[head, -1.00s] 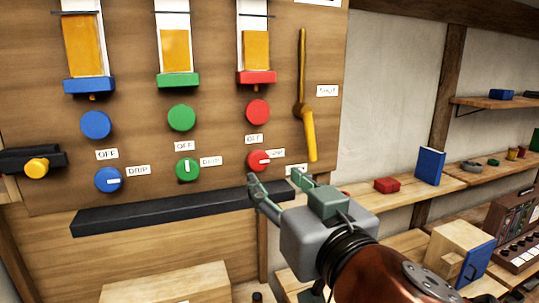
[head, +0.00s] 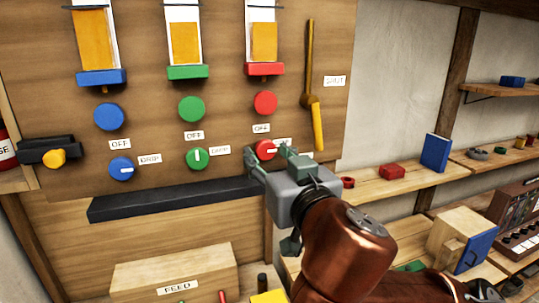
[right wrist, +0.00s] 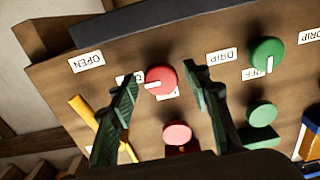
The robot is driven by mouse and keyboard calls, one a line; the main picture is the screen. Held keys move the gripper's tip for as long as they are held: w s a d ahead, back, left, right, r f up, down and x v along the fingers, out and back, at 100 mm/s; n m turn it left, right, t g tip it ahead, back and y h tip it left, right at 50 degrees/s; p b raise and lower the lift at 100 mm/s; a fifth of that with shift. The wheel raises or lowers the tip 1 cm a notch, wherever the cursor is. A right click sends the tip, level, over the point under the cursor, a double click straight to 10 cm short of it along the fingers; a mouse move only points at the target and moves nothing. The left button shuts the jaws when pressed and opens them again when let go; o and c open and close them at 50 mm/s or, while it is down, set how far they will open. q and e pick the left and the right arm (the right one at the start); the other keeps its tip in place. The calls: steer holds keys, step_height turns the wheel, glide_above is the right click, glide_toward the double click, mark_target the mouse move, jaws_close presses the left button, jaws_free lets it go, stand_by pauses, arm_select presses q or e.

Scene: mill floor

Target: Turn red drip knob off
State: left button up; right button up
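The red drip knob (head: 265,150) is on the wooden panel below an OFF label (head: 261,128). Its white mark points right, towards a label that my gripper partly hides. In the right wrist view the red drip knob (right wrist: 161,80) appears between my fingers, its mark pointing left towards a partly covered label. My right gripper (head: 268,156) is open in front of the knob, one finger to each side in the picture. Its open fingers also show in the right wrist view (right wrist: 161,73). I cannot tell any contact. My left gripper is not in view.
A plain red knob (head: 265,102) sits above. The green drip knob (head: 197,158) points up to OFF, the blue one (head: 122,168) right to DRIP. A yellow lever (head: 314,100) hangs to the right. A black ledge (head: 160,202) runs below the knobs.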

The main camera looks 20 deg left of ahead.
steer(key=shift+s, duration=0.1)
steer(key=c, duration=0.9)
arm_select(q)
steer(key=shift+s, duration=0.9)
arm_select(e)
steer(key=shift+c, duration=0.4)
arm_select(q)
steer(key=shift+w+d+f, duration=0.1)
